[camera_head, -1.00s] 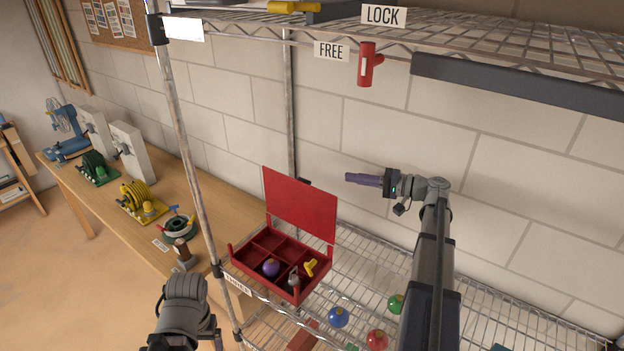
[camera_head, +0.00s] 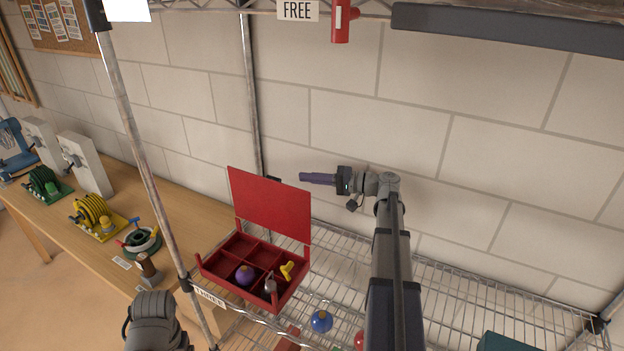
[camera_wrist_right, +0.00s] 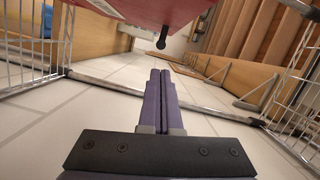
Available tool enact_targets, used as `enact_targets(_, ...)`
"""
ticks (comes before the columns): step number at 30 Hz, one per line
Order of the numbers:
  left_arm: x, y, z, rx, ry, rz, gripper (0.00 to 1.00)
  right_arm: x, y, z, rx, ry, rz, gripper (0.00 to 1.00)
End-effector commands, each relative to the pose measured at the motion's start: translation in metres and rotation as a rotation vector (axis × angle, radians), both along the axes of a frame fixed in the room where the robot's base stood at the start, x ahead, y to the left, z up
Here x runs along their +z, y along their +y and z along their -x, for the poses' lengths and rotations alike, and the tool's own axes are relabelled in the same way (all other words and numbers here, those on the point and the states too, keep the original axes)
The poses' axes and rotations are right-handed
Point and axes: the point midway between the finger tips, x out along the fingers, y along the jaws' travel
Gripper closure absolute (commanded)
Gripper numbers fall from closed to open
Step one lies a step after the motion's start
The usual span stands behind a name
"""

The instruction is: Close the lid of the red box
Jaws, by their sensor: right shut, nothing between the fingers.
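The red box (camera_head: 221,270) stands on the wire shelf with its lid (camera_head: 270,205) raised, leaning up at the back on the wall side. Its compartments hold a purple ball (camera_head: 245,275), a yellow piece (camera_head: 287,270) and a small grey item (camera_head: 270,284). My right gripper (camera_head: 303,177) is shut and empty, pointing left, above and behind the lid near the wall. In the right wrist view its purple fingers (camera_wrist_right: 159,98) are together, and a red surface (camera_wrist_right: 140,8) shows at the top. My left arm shows at the bottom left; its gripper fingers are out of view.
A shelf post (camera_head: 135,150) rises left of the box and a rear post (camera_head: 250,90) stands behind it. Blue (camera_head: 321,321) and red (camera_head: 360,341) round objects lie on the shelf at right. A wooden bench (camera_head: 190,225) with reels is at left. The upper shelf hangs above.

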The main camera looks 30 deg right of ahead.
Motion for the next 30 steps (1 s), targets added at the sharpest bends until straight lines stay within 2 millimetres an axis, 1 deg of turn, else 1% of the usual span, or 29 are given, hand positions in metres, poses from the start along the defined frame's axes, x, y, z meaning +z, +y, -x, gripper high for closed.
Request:
enact_targets(1,-0.001,0.0,0.0,0.0,0.0,0.0,0.16,-0.001,0.008,-0.007,0.002,0.0,0.0,1.0)
enact_targets(6,-0.002,0.0,0.0,0.0,0.0,0.0,0.16,-0.002,0.027,-0.027,0.002,0.0,0.0,1.0)
enact_targets(12,-0.003,0.0,0.0,0.0,0.0,0.0,0.16,-0.003,0.04,-0.041,0.0,0.0,0.0,1.0)
enact_targets(18,-0.003,0.0,0.0,0.0,0.0,0.0,0.16,-0.003,0.044,-0.045,-0.001,0.0,0.0,1.0)
enact_targets(30,-0.001,0.0,0.0,0.0,0.0,0.0,0.16,-0.001,0.046,-0.043,-0.001,-0.007,0.011,1.0)
